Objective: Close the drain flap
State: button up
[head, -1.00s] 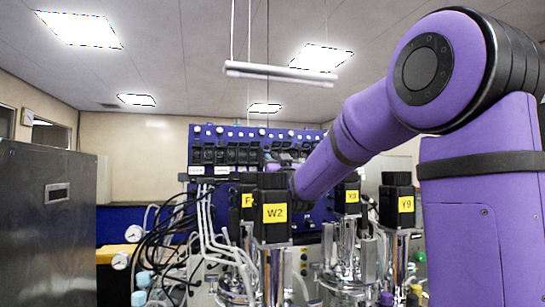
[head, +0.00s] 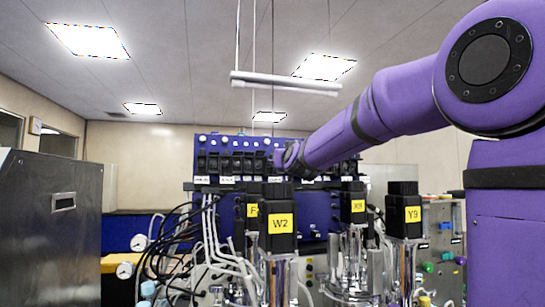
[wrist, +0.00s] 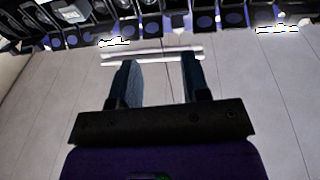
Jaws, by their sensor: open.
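No drain flap can be made out in either view. My gripper (wrist: 158,80) shows in the wrist view with its two dark fingers apart and nothing between them. In the head view my purple arm reaches from the right to the blue panel (head: 320,205), and the gripper itself cannot be made out there.
A steel cabinet (head: 55,235) stands at the left. White tubes and black cables (head: 180,240) hang left of the W2 vessel. A grey panel with coloured knobs (head: 442,240) is at the right. A lamp bar (head: 285,84) hangs from the ceiling.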

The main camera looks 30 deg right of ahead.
jog(key=shift+w+d+r+n+g+y, duration=0.15)
jog(key=shift+w+d+r+y, duration=0.15)
jog(key=shift+w, duration=1.35)
jog(key=shift+w+d+r+n+g+y, duration=0.1)
jog(key=shift+w+d+r+n+y, duration=0.2)
jog(key=shift+w, duration=1.35)
jog(key=shift+w+d+r+n+g+y, duration=0.15)
jog(key=shift+w+r+y, duration=0.25)
jog(key=shift+w, duration=1.25)
jog(key=c, duration=0.6)
